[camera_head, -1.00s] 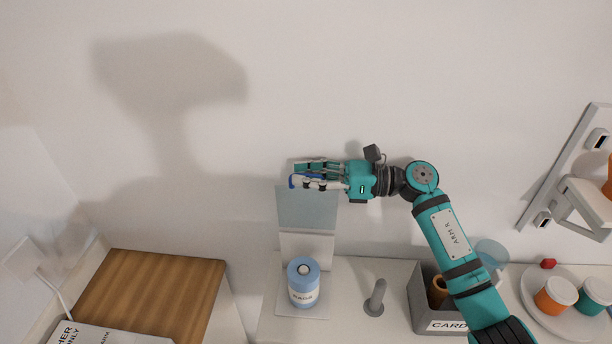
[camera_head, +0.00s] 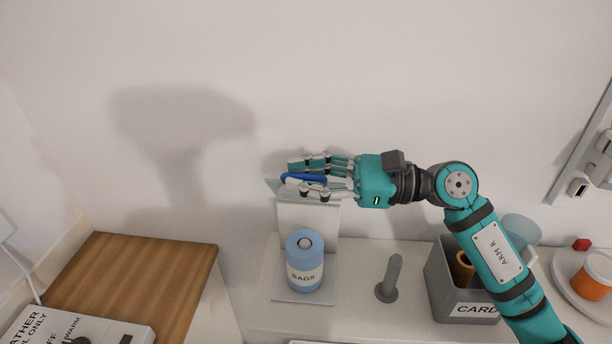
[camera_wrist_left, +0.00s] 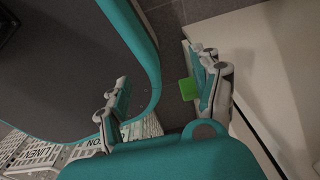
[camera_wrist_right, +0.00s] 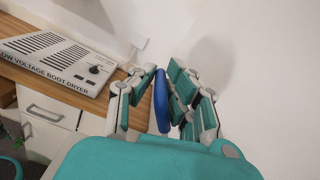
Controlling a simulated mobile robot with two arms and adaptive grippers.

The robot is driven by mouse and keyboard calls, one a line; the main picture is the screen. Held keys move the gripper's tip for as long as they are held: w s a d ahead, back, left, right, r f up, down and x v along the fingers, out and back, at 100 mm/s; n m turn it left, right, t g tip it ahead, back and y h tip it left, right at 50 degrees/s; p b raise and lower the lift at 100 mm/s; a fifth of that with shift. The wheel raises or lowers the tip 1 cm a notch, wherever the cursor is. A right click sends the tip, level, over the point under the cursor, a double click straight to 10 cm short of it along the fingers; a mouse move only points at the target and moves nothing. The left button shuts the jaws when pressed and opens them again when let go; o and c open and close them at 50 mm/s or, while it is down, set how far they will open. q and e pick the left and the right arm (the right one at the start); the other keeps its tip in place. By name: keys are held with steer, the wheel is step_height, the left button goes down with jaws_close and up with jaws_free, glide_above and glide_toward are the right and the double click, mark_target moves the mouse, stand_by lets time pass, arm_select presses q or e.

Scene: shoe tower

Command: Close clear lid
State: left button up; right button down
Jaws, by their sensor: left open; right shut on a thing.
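My right gripper (camera_head: 306,174) comes in from the right and is shut on a blue bar or handle (camera_head: 305,181). The blue bar also shows between the fingers in the right wrist view (camera_wrist_right: 161,100). The clear lid (camera_head: 274,186) is a pale, see-through panel at the top of a white upright stand (camera_head: 308,222). It looks strongly foreshortened and is mostly hidden by the fingers. A blue canister marked BAGS (camera_head: 304,264) stands on the stand's base. My left gripper (camera_wrist_left: 162,88) shows only in the left wrist view, its fingers wide apart and empty.
A grey peg (camera_head: 389,279) and a grey bin marked CARD (camera_head: 452,300) stand right of the canister. A wooden-topped cabinet (camera_head: 135,275) with a boot dryer (camera_wrist_right: 60,55) is at left. A small green thing (camera_wrist_left: 187,89) is near a left finger.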

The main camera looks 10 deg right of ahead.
steer(key=shift+s+a+f, duration=0.15)
steer(key=shift+s+f, duration=0.2)
steer(key=c, duration=1.4)
jaws_free()
steer(key=shift+a, duration=0.1)
steer(key=d, duration=0.4)
steer(key=s+d, duration=0.1)
steer(key=d, duration=0.3)
steer(key=s+d, duration=0.1)
steer(key=d, duration=0.3)
steer(key=shift+s, duration=0.1)
